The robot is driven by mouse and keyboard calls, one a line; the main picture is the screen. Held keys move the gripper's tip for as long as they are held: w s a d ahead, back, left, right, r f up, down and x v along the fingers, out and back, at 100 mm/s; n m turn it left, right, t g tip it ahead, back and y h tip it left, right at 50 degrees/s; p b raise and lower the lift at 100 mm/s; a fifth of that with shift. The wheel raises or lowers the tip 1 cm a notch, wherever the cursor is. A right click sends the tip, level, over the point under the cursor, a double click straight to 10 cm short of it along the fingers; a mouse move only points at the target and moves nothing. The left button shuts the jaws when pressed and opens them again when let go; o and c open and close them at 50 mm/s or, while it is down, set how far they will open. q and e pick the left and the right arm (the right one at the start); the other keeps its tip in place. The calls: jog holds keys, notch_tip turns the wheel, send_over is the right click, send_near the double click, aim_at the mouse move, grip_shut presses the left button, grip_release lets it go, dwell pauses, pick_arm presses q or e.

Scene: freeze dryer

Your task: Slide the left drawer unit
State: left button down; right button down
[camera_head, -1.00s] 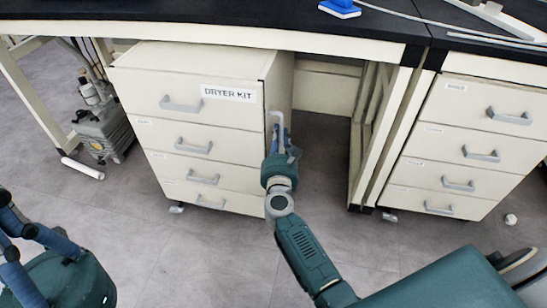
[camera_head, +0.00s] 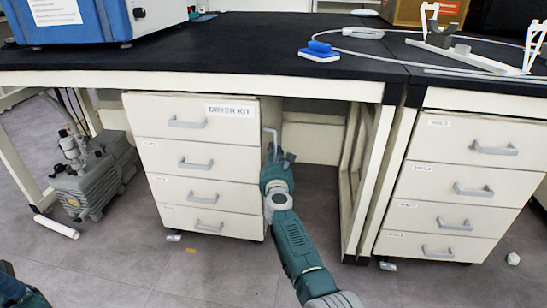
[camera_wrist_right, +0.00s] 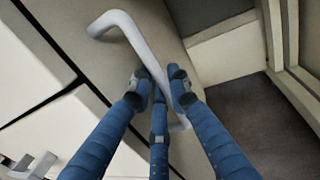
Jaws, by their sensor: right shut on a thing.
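The left drawer unit (camera_head: 200,150) is a cream cabinet with grey handles, labelled DRYER KIT on its top drawer. It stands under the black worktop, with its front close to the worktop's edge. A grey bar handle (camera_head: 271,134) is on its right side; it also shows large in the right wrist view (camera_wrist_right: 122,28). My right gripper (camera_head: 276,158) is at this handle; in the right wrist view its blue fingers (camera_wrist_right: 160,82) are closed around the bar. Only a sliver of my left arm shows at the lower left corner; its fingers do not show.
A similar right drawer unit (camera_head: 453,185) stands beyond the table legs (camera_head: 366,185). A grey pump (camera_head: 95,180) and a white tube (camera_head: 57,227) are on the floor at left. The worktop (camera_head: 230,58) bears a blue machine (camera_head: 75,22). Floor in front is mostly clear.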

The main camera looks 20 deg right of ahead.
jog(key=shift+d+r, duration=0.35)
jog(key=c, duration=1.9)
grip_release()
jog(key=shift+o, duration=0.9)
jog(key=shift+w+f, duration=0.2)
jog(key=shift+f, duration=0.05)
jog(key=shift+a, duration=0.1)
jog(key=shift+a+r, duration=0.1)
jog(key=shift+r, duration=0.35)
jog(key=r, duration=0.9)
jog(key=shift+d+r, duration=0.1)
jog(key=shift+d, duration=0.1)
